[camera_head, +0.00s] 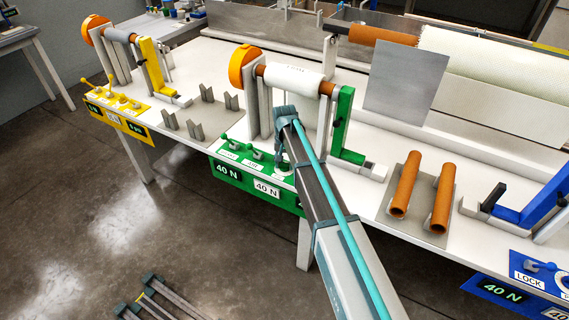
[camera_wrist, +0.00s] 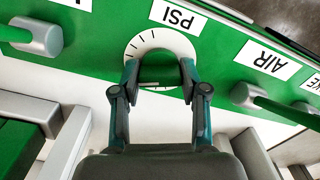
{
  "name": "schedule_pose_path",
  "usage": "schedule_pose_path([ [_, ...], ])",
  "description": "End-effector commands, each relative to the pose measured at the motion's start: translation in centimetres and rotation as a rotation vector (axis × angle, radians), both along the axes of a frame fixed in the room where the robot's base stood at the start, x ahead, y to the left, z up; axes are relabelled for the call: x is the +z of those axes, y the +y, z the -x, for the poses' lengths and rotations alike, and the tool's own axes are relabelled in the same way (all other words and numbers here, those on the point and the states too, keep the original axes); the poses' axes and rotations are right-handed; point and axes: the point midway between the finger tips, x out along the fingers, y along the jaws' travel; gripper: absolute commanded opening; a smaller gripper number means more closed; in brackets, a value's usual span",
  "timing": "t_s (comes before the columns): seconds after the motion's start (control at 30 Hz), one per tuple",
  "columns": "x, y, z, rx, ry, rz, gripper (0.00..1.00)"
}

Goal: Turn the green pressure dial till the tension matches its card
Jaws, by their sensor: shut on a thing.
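The green pressure dial (camera_wrist: 160,52) shows in the wrist view as a white ticked ring around a green knob, beside the PSI label (camera_wrist: 179,17). My gripper (camera_wrist: 159,78) has its fingers on both sides of the knob and is shut on it. In the head view my gripper (camera_head: 284,150) comes down over the dial's white ring (camera_head: 283,169) and hides most of it. On the green panel (camera_head: 247,182), a dark display (camera_head: 227,172) reads 40 N and the white card (camera_head: 267,188) also reads 40 N. Another dark display at the right is mostly hidden by my arm.
Green levers flank the dial, one by the AIR label (camera_wrist: 268,60) and another lever (camera_wrist: 38,38) on the other side. A white roll (camera_head: 290,78) stands behind. A yellow station (camera_head: 115,110) lies left, a blue one (camera_head: 515,285) right, and two orange tubes (camera_head: 408,183) nearby.

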Motion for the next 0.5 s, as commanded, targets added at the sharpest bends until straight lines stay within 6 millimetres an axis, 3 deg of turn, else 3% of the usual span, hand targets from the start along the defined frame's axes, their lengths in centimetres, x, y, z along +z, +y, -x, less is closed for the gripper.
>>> schedule_pose_path([
  [0.4, 0.04, 0.01, -0.05, -0.006, -0.002, 0.0, 0.09],
  [0.43, 0.04, 0.01, -0.05, -0.006, -0.001, 0.0, 0.48],
  [0.5, 0.04, 0.01, -0.04, -0.006, -0.001, 0.0, 0.6],
])
